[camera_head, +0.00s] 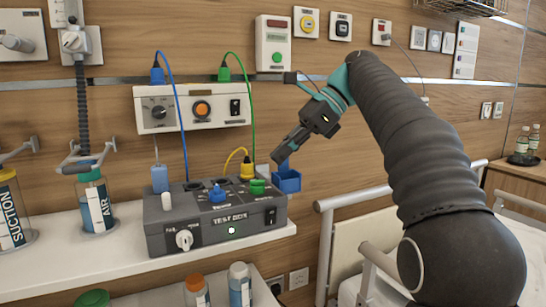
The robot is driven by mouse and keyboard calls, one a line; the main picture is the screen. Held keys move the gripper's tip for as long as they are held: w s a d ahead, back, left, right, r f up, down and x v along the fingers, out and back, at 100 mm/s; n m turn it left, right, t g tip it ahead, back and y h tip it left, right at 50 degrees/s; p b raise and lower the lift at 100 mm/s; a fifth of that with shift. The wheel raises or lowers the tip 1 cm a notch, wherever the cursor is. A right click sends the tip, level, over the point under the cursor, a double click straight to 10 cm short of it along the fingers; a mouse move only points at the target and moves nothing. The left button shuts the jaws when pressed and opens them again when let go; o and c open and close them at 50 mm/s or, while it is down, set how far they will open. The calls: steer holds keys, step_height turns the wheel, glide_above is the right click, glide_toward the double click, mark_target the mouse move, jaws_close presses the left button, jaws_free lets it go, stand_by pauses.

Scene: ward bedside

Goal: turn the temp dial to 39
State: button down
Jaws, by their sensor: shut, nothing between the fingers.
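A grey test box (160,238) sits on the white shelf. A white dial (184,240) is on its front at the left, and a blue knob (217,194) is on its top. A white wall panel (215,117) above carries a black dial (160,112). My gripper (277,159) is shut and empty, pointing down and left. In the picture it appears above the box's right end, apart from all the dials.
Blue, green and yellow cables run near the box. A small blue bin (287,181) shows just below my gripper. Suction (12,212) and air (96,205) bottles stand at the left. Bottles with orange (195,282) and white caps are in front below. A bed rail (325,250) is at the right.

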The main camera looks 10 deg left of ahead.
mark_target(223, 194)
steer(key=b+x, duration=0.2)
steer(key=x, duration=0.6)
steer(key=a, duration=0.1)
steer(key=s+a, duration=0.1)
steer(key=a, duration=0.1)
steer(key=shift+f+b, duration=0.15)
steer(key=shift+b, duration=0.25)
steer(key=shift+s+a, duration=0.15)
steer(key=shift+a, duration=0.4)
